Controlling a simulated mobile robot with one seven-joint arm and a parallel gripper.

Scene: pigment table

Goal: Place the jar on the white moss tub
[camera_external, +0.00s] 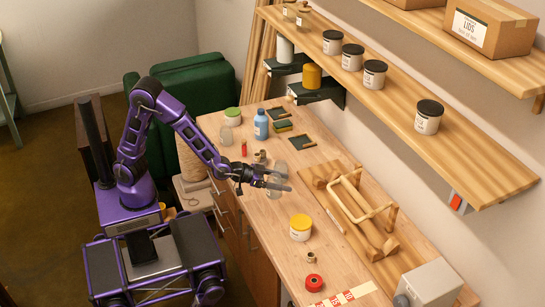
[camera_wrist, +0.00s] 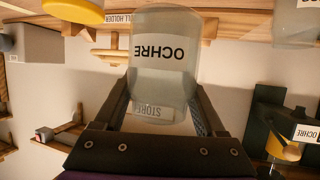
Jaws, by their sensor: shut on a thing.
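The clear jar (camera_wrist: 160,85) labelled OCHRE is between the fingers of my gripper (camera_external: 280,183), which is shut on it. In the wrist view, which looks upside down, the jar fills the space between both fingers. In the external view the jar is partly hidden by the fingers, over the middle of the workbench; I cannot tell whether its base touches the bench. A white tub with a moss-green lid (camera_external: 232,116) stands at the far end of the bench, apart from my gripper.
A white tub with a yellow lid (camera_external: 300,227) stands nearer on the bench (camera_external: 268,222). Another clear jar (camera_external: 225,135), a blue bottle (camera_external: 261,124) and a small red item (camera_external: 244,148) stand near the green-lidded tub. A wooden rack (camera_external: 360,205) is to the right.

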